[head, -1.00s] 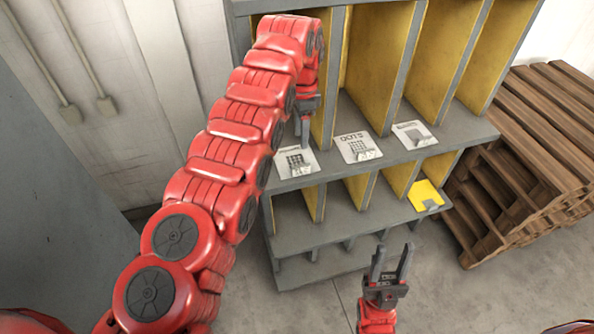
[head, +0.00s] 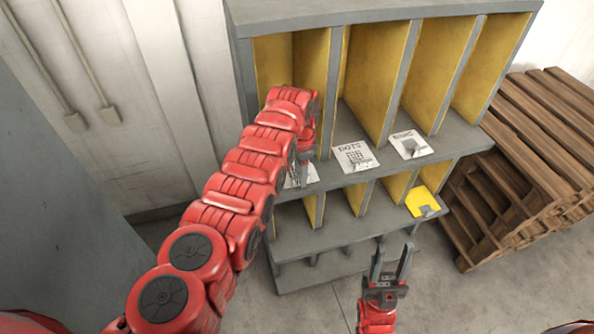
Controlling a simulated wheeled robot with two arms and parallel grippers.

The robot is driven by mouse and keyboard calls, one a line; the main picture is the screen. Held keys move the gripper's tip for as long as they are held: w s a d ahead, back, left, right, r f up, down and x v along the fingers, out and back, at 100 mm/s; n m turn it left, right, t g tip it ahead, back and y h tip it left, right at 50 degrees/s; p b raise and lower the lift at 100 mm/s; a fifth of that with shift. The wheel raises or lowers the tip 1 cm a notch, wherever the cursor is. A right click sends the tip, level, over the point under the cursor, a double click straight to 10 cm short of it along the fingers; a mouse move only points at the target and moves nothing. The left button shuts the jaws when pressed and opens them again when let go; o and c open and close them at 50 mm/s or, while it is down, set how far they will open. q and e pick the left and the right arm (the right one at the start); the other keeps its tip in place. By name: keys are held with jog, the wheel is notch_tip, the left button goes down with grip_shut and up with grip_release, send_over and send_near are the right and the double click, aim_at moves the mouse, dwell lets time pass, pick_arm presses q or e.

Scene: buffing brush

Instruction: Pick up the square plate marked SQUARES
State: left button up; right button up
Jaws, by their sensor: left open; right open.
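A pale square plate (head: 309,174) lies on the shelf ledge at the left end of the row and is mostly hidden behind my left arm and gripper. Its label cannot be read. My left gripper (head: 297,176) is open, right at this plate and pointing down; I cannot tell whether it touches it. The plate marked DOTS (head: 352,158) lies to its right, and another pale plate (head: 412,145) lies farther right. My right gripper (head: 391,263) is open and empty, low in front of the shelf.
The grey shelf unit (head: 290,238) has tall yellow dividers (head: 385,75) above the ledge. A yellow plate (head: 423,201) lies on the level below. Wooden pallets (head: 540,140) are stacked at the right. The floor in front is clear.

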pick_arm(q)
jog(key=shift+f, duration=0.3)
grip_shut()
dwell(0.3)
jog(key=shift+r, duration=0.15)
